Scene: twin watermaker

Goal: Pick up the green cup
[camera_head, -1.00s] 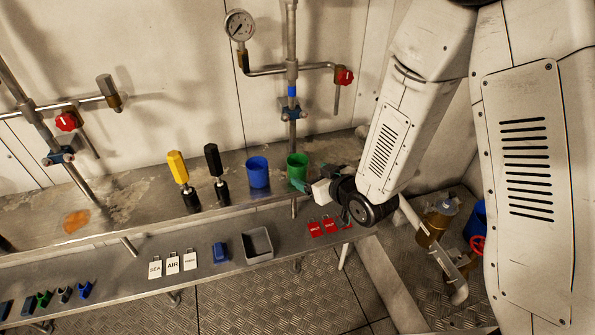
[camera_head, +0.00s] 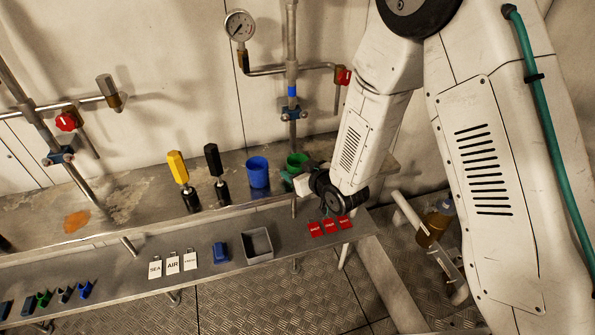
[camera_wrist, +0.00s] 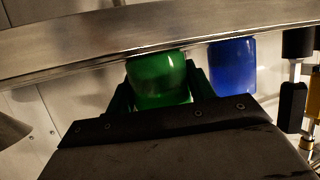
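The green cup (camera_head: 297,160) stands upright on the upper metal ledge, right of the blue cup (camera_head: 258,172). My gripper (camera_head: 289,177) is at the green cup's front right side and hides its lower part. In the wrist view, the green cup (camera_wrist: 160,80) sits between the two dark fingers of my gripper (camera_wrist: 163,92), one on each side. The fingers are spread around it; firm contact on both sides does not show. The blue cup (camera_wrist: 232,66) is beside the right finger there.
Yellow (camera_head: 180,170) and black (camera_head: 213,163) tools stand left of the blue cup. A grey tray (camera_head: 247,243), red tags (camera_head: 330,226) and white tags (camera_head: 173,263) are on the lower shelf. A pipe with a red valve (camera_head: 344,77) rises behind the cups.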

